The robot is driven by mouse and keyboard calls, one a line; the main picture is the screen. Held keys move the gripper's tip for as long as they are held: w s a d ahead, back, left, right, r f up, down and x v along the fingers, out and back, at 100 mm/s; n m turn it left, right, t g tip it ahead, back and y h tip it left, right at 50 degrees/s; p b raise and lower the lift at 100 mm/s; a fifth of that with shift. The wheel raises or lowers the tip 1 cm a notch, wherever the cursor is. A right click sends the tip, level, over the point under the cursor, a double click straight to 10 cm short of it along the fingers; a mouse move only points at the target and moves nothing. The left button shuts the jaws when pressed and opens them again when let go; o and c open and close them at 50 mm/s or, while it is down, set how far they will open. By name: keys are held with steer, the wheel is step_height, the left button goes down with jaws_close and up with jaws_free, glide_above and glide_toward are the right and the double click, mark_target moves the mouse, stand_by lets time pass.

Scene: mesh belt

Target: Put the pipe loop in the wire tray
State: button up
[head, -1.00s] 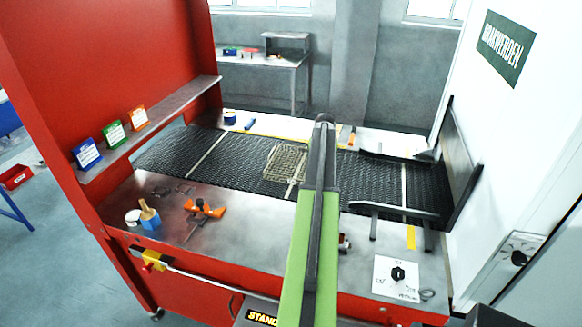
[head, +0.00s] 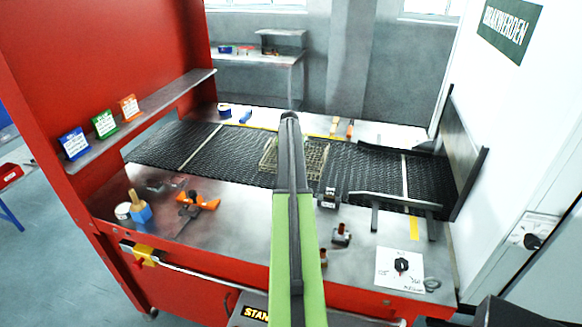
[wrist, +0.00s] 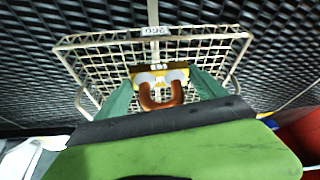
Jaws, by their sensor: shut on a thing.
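The copper pipe loop (wrist: 160,96) is a U-shaped orange-brown tube, seen in the wrist view. My gripper (wrist: 160,78), with teal fingers, is shut on it, one finger on each side. The wire tray (wrist: 88,42) is a pale mesh basket with a label reading 260 on its far rim. In the wrist view the loop appears in front of the tray's near part; I cannot tell its height above the mesh. In the head view the wire tray (head: 318,160) sits on the black belt, partly behind my arm, which hides the gripper and loop.
The black mesh belt (head: 225,155) runs across the bench. Small metal fittings (head: 340,234) stand right of my arm on the near steel strip. An orange clamp (head: 207,204) and a blue bottle (head: 140,212) stand to the left. A metal guide rail (head: 395,201) stands at right.

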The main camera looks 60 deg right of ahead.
step_height(320, 180, down, 4)
steer(key=b, duration=0.4)
steer(key=shift+f, duration=0.2)
steer(key=shift+r, duration=0.3)
steer(key=shift+f, duration=0.25)
steer(key=o, duration=1.9)
steer(key=shift+r, duration=0.1)
steer(key=shift+o, duration=0.2)
steer(key=p+v, duration=1.1)
steer(key=v, duration=0.1)
steer(key=shift+s+a, duration=0.1)
steer(key=shift+a, duration=0.05)
